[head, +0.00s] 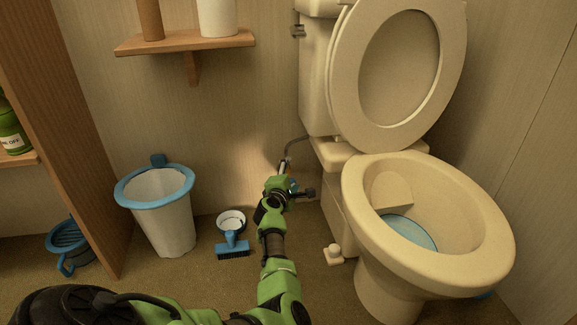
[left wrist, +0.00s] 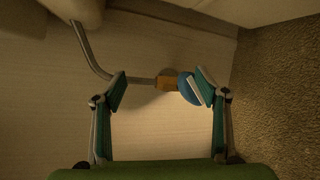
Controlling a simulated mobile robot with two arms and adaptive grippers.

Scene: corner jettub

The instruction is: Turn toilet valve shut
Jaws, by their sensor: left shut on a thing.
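The toilet (head: 425,215) stands at the right in the head view with its lid and seat raised. A grey supply pipe (left wrist: 92,48) runs down from it and bends along the wall to the toilet valve, which has a brass-coloured body (left wrist: 168,82) and a blue handle (left wrist: 187,88). My left gripper (head: 290,188) is low by the wall, left of the toilet base. In the left wrist view its two fingers (left wrist: 160,88) are on either side of the valve and shut on it. The right fingertip is at the blue handle. My right gripper is not in view.
A white bin with a blue rim (head: 160,205), a brush (head: 232,245) and a small white bowl (head: 231,219) are left of my arm. A small white cap-like thing (head: 333,254) lies by the toilet base. A wooden shelf (head: 185,42) is above.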

